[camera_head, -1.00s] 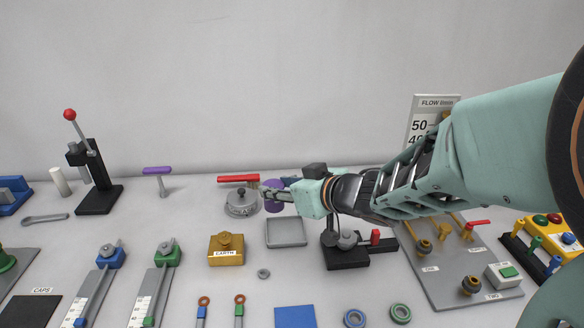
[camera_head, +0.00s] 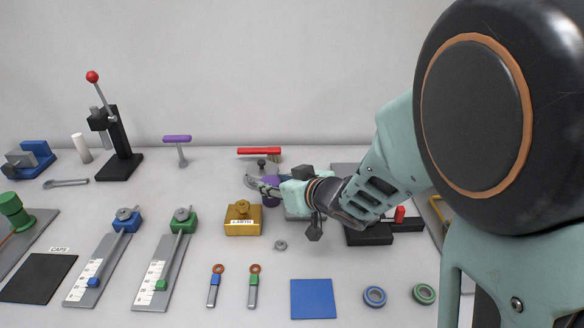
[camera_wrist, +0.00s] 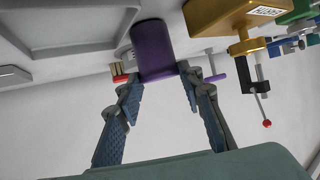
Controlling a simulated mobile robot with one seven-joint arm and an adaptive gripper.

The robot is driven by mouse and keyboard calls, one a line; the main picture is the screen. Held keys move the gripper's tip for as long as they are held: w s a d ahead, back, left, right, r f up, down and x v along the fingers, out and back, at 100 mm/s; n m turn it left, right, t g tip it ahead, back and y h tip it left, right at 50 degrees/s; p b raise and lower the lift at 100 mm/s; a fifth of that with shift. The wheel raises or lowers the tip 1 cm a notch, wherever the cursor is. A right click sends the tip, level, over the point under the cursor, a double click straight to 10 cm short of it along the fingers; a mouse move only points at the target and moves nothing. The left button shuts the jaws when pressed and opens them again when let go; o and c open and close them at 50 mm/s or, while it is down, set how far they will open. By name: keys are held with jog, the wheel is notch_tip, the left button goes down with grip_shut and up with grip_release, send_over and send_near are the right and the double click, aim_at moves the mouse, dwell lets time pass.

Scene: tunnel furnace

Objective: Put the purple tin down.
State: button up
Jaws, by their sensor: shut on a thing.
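The purple tin (camera_head: 270,190) is between the fingers of my gripper (camera_head: 262,184), behind and right of the gold EARTH block in the head view. In the wrist view the purple tin (camera_wrist: 153,50) fills the space between the two fingertips (camera_wrist: 160,76), and the gripper is shut on it. I cannot tell whether its base touches the bench. My gripper and wrist hide part of the tin in the head view.
The gold block (camera_head: 243,220) is close to the tin. A grey tray (camera_head: 297,213) lies partly hidden under my wrist. A red-handled tool (camera_head: 259,151) stands behind. A small nut (camera_head: 281,245) and a blue mat (camera_head: 313,299) lie in front, with bare bench between.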

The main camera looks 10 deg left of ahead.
jog(key=shift+f, duration=0.15)
jog(key=o, duration=1.2)
jog(key=shift+o, duration=0.2)
